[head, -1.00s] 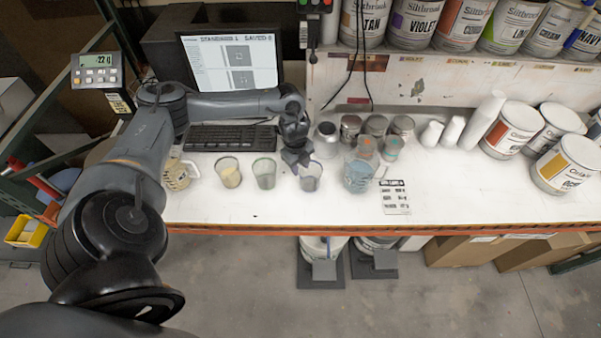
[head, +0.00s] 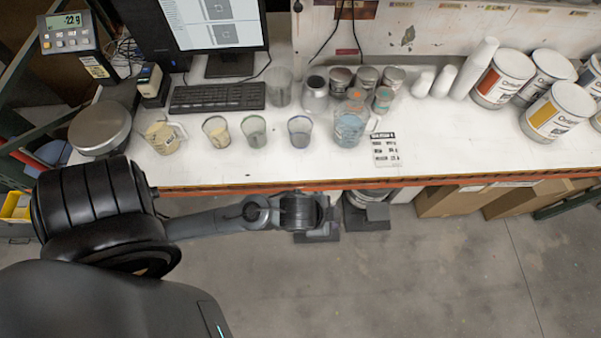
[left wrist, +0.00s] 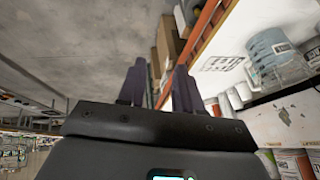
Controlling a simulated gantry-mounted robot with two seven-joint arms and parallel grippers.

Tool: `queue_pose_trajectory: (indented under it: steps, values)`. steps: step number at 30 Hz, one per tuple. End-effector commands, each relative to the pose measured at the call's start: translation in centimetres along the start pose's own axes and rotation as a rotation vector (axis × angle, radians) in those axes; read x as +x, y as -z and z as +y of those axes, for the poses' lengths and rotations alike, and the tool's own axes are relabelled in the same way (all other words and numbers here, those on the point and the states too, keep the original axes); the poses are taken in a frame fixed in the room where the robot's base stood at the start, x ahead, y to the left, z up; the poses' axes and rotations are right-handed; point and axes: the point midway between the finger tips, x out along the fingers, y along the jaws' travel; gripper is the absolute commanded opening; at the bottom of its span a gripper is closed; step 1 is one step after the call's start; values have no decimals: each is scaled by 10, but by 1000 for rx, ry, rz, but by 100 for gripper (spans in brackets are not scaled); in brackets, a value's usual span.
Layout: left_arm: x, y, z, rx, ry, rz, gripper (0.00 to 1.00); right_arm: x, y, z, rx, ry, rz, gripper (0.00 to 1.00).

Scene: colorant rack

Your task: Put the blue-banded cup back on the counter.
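The blue-banded cup (head: 299,131) stands upright on the white counter (head: 430,150), right of a green-banded cup (head: 254,131) and a yellow-banded cup (head: 216,131). Nothing holds it. My left gripper (left wrist: 158,72) shows in the left wrist view with its two dark fingers apart and nothing between them. In the head view my left arm reaches out in front of the counter's front edge, clear of the cups; its fingers are hard to make out there. My right gripper is in neither view.
A jug with blue contents (head: 349,128) stands right of the cup, near a printed card (head: 385,149). A jug with yellowish contents (head: 162,137) is at the left. Small cans and a keyboard (head: 217,97) lie behind. Large paint cans (head: 557,110) stand right. Counter space at front right is clear.

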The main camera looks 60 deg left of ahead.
Motion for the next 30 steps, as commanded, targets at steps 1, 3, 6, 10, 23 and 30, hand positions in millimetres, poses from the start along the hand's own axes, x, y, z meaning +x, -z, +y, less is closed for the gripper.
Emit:
queue_pose_trajectory:
  steps: [1, 3, 6, 10, 23, 30]
  values:
    - [-11, -16, 4, -97, -14, -46, 34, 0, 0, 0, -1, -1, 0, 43]
    - [-23, -35, 4, -201, -25, -106, 34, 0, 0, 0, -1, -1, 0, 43]
    - [-35, -54, 6, -303, -38, -167, 34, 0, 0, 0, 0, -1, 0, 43]
    - [-43, -66, 7, -361, -47, -205, 34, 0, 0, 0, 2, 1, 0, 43]
    - [-50, -63, 6, -365, -48, -208, 34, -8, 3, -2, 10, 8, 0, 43]
    - [-89, -43, -4, -365, -48, -208, 34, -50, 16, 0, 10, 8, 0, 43]
